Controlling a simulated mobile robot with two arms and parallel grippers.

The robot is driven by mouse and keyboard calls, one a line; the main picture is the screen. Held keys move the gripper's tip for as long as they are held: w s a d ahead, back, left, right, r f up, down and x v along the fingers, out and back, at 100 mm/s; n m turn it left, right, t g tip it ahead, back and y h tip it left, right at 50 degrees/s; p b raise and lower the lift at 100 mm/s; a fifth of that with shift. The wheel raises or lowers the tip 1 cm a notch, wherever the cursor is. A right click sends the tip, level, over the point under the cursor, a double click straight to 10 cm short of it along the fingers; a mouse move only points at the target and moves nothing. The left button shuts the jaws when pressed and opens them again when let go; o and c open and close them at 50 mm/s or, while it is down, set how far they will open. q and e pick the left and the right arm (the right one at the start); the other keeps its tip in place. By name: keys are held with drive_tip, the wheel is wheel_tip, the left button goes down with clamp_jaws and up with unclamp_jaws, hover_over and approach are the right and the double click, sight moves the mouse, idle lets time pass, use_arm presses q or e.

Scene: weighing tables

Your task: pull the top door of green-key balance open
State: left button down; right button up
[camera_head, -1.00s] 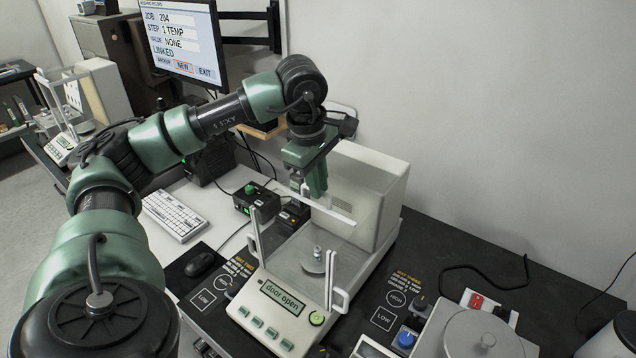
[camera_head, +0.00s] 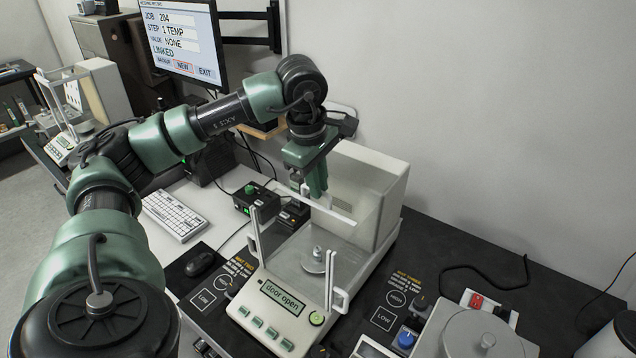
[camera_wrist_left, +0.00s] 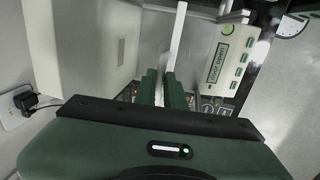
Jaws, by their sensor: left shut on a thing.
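The green-key balance (camera_head: 285,309) stands on the dark mat, with green keys and a display reading "door open". It also shows in the left wrist view (camera_wrist_left: 222,75). Its glass draft shield has a white top door bar (camera_head: 333,212), which shows as a pale strip in the left wrist view (camera_wrist_left: 178,40). My left gripper (camera_head: 317,196) points down over the top of the shield, its fingers shut on the top door at its left end. In the left wrist view the fingers (camera_wrist_left: 163,88) are around the strip. A small metal weight (camera_head: 317,254) is on the pan inside.
A monitor (camera_head: 183,40), keyboard (camera_head: 175,214) and mouse (camera_head: 199,263) are left of the balance. A second instrument with a round plate (camera_head: 482,338) stands front right. Black control boxes (camera_head: 256,204) sit close behind the balance's left side. A wall is behind.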

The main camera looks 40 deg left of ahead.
use_arm(q)
drive_tip(key=p, duration=0.2)
hover_over(340, 185)
drive_tip(key=shift+s+r, duration=0.15)
drive_tip(key=shift+s, duration=0.05)
drive_tip(key=shift+w, duration=0.4)
drive_tip(key=c, duration=1.5)
unclamp_jaws()
drive_tip(key=shift+s, duration=0.1)
